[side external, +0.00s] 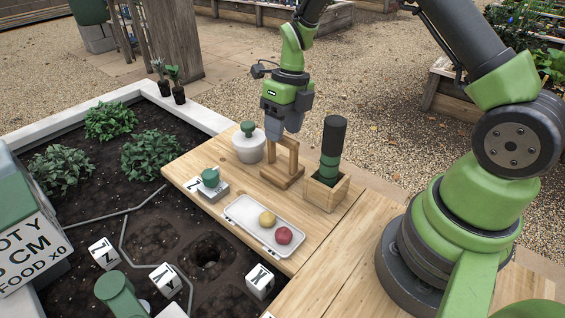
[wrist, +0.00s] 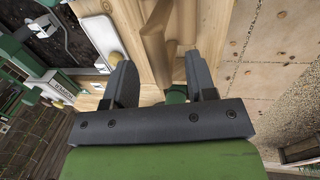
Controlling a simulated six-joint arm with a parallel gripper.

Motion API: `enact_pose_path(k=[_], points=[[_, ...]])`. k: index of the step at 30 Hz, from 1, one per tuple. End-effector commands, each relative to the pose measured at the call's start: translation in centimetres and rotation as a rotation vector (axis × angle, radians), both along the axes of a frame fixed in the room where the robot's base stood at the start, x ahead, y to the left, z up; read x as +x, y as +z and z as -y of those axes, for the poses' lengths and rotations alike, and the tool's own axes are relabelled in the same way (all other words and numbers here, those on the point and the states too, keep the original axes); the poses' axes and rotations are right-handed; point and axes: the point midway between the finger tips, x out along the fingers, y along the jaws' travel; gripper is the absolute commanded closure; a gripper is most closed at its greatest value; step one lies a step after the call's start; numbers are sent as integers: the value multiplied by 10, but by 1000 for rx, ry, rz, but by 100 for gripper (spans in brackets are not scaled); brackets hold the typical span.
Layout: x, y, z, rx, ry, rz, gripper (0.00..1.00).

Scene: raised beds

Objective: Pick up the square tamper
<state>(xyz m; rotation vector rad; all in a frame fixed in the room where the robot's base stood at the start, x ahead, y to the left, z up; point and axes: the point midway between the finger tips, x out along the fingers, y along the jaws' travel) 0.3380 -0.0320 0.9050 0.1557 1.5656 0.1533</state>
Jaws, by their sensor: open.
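The wooden piece with a flat square base and an upright frame-like handle, which looks like the square tamper (side external: 283,178), stands on the wooden board. My gripper (side external: 284,138) is pointed down at its top, fingers overlapping the handle's upper part in the side view. In the wrist view my gripper (wrist: 158,68) is open, fingers wide apart, with the wooden handle (wrist: 156,42) just beyond and between the tips. I cannot tell whether a finger touches it. A small green part (wrist: 176,94) also shows between the fingers; what it belongs to is unclear.
A white pot with a green knob (side external: 248,148) is close left of the tamper; a wooden box (side external: 326,193) holding a dark cylinder is close right. A tray (side external: 240,214) with yellow and red balls lies in front. A green-knobbed white block (side external: 211,184) sits left.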

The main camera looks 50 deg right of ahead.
Motion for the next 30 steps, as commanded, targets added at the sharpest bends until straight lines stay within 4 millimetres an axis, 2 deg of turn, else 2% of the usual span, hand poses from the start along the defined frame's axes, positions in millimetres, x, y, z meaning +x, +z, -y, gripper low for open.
enact_pose_path(k=[3,6,14,18,21,30], points=[[0,-19,-6,1,2,-5,49],[0,-27,-7,0,1,-2,49],[0,-29,-7,0,1,1,49],[0,-29,-7,0,1,1,81],[0,-29,-7,0,1,1,100],[1,-25,-7,0,1,3,100]])
